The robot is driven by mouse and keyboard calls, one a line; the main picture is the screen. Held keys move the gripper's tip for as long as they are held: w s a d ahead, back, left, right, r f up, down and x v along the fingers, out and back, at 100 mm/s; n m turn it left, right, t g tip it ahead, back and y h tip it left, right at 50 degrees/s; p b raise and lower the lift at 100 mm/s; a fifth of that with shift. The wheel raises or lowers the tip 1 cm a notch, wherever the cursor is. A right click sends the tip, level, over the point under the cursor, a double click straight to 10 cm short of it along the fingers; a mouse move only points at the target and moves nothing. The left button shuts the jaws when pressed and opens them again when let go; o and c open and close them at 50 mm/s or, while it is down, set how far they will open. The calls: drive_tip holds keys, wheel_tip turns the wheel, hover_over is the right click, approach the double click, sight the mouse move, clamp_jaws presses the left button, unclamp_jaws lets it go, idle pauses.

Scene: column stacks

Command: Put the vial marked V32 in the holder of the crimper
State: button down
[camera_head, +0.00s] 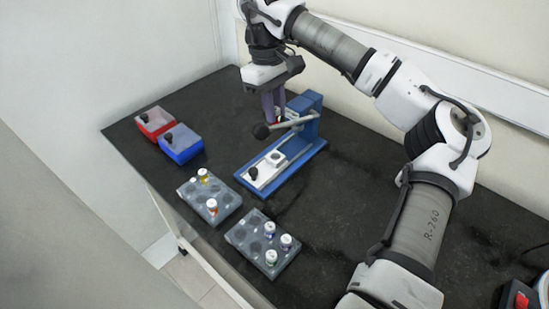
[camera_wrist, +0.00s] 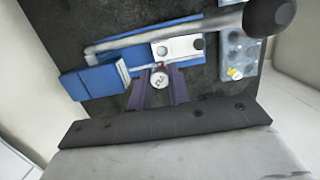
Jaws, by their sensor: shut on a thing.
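The crimper (camera_head: 305,149) is a blue press with a long lever ending in a black knob (camera_head: 261,131). Its white holder (camera_head: 277,158) sits on a pale plate at the front; the holder also shows in the wrist view (camera_wrist: 178,48). My gripper (camera_head: 273,113) points down over the rear part of the crimper, close to the lever. In the wrist view its fingers (camera_wrist: 161,88) are shut on a vial (camera_wrist: 160,79) with a pale, marked cap; the mark is too small to read surely. The held vial is apart from the holder, and its lower part is hidden.
Two grey racks (camera_head: 190,190) (camera_head: 239,238) with several capped vials stand in front of the crimper. A red bin (camera_head: 168,126) and a blue bin (camera_head: 184,155) stand at the left. The lever crosses near my gripper.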

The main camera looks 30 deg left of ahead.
wheel_tip(320, 180, down, 12)
drive_tip(key=shift+r+b, duration=0.25)
drive_tip(key=shift+b, duration=0.15)
drive_tip(key=shift+f, duration=0.2)
drive_tip(key=c, duration=1.3)
unclamp_jaws()
drive_tip(key=shift+r, duration=0.1)
drive_tip(key=shift+w+a+r+p, duration=0.1)
drive_tip(key=shift+a+r+p, duration=0.4)
drive_tip(key=shift+r, duration=1.55)
drive_tip(key=shift+s+a+r+p, duration=0.1)
drive_tip(key=shift+r+p, duration=0.75)
drive_tip(key=shift+r, duration=1.15)
drive_tip(key=shift+w+a+r+p, duration=0.2)
drive_tip(key=shift+r+p, duration=0.45)
drive_tip(key=shift+r, duration=1.4)
drive_tip(key=shift+s, duration=0.1)
